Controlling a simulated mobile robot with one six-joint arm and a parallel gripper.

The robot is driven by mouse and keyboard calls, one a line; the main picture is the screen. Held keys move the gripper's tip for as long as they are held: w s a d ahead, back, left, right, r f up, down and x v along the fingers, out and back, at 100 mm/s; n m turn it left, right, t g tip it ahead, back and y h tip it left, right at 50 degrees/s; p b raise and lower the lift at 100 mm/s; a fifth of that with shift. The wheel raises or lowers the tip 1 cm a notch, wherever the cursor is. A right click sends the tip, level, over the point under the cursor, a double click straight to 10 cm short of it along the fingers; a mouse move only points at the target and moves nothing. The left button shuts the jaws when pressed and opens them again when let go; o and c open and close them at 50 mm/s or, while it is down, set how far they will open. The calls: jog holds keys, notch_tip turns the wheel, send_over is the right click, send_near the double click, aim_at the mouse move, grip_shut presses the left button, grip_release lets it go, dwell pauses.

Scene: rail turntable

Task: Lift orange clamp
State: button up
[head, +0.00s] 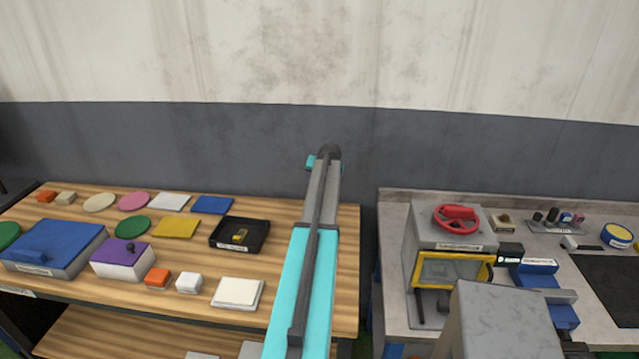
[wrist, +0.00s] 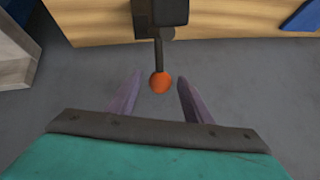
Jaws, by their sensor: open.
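In the wrist view, an orange ball-shaped knob (wrist: 160,82) sits at the end of a thin dark rod, joined to a black block (wrist: 160,12) at the wooden edge. This looks like the handle of the orange clamp. My gripper (wrist: 159,78) is open and empty, with one grey-purple finger on each side of the knob in the picture. A gap shows on both sides, and neither finger visibly touches it. I cannot tell whether the fingers are level with it in depth. In the head view, the clamp and my gripper cannot be made out.
A wooden table (head: 335,215) at left carries a blue box (head: 60,240), a purple-topped box (head: 124,255), a black tray (head: 262,245) and several small blocks and discs. A grey bench at right holds a machine with a red handwheel (head: 456,218). Grey floor (wrist: 85,75) shows below the wooden edge.

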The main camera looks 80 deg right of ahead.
jog(key=b+v, duration=0.4)
jog(key=v, duration=0.8)
jog(key=shift+s+a, duration=0.1)
dwell(0.4)
